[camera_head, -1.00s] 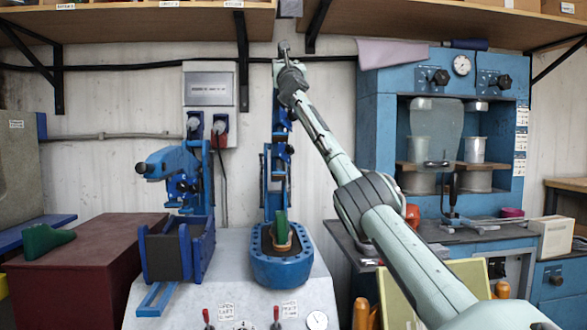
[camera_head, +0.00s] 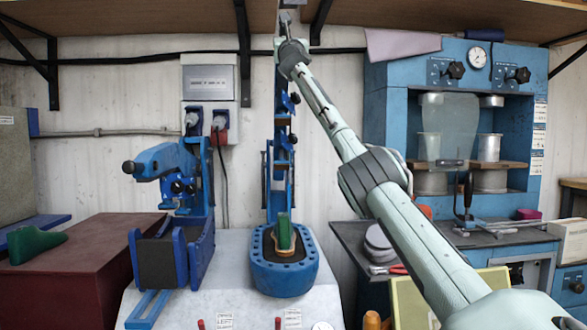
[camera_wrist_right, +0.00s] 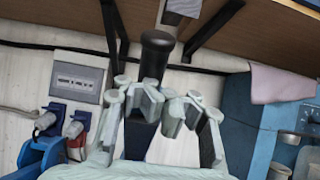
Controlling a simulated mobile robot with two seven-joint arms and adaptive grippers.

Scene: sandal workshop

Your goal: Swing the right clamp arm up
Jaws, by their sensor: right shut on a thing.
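The right clamp arm (camera_head: 282,165) is blue and stands nearly upright behind the right pressing station (camera_head: 284,276), a blue oval box with holes around its rim. A green last (camera_head: 284,232) stands in that station. My right gripper (camera_head: 287,22) is high up at the top of the clamp arm, just below the shelf. In the right wrist view its fingers (camera_wrist_right: 152,105) are closed around the dark round-ended handle (camera_wrist_right: 156,62). The handle's lower part is hidden by the fingers. My left gripper is not in view.
A wooden shelf (camera_head: 150,22) with black brackets hangs close above the gripper. The left clamp arm (camera_head: 160,160) lies roughly level over its station. A blue press machine (camera_head: 390,110) stands to the right. A grey socket box (camera_head: 208,82) is on the wall.

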